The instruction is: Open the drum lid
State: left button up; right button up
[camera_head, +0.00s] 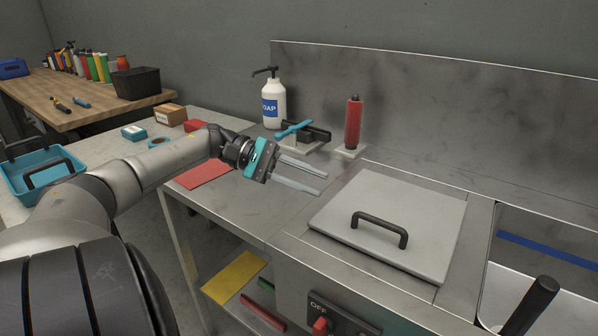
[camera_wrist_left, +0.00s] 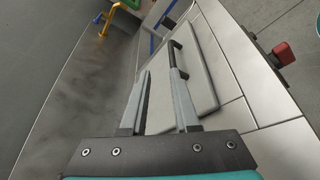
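The drum lid (camera_head: 430,218) is a flat grey square plate lying shut in the steel counter. Its black bar handle (camera_head: 380,228) stands up near the front edge. My left gripper (camera_head: 324,183) is over the counter to the left of the lid, with its two long fingers apart and nothing between them. In the left wrist view the gripper fingers (camera_wrist_left: 158,80) also show apart, with the lid (camera_wrist_left: 200,65) and its handle (camera_wrist_left: 177,58) beyond them. The gripper does not touch the handle. My right gripper is not in view.
A soap bottle (camera_head: 273,103), a dark clamp with a teal handle (camera_head: 305,131) and a red cylinder (camera_head: 353,124) stand along the back. An open basin (camera_head: 545,265) lies right of the lid. A red switch (camera_head: 320,326) sits on the front panel, marked OFF.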

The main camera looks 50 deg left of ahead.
pick_arm(q)
jog(key=shift+v, duration=1.05)
jog(key=shift+r, duration=0.1)
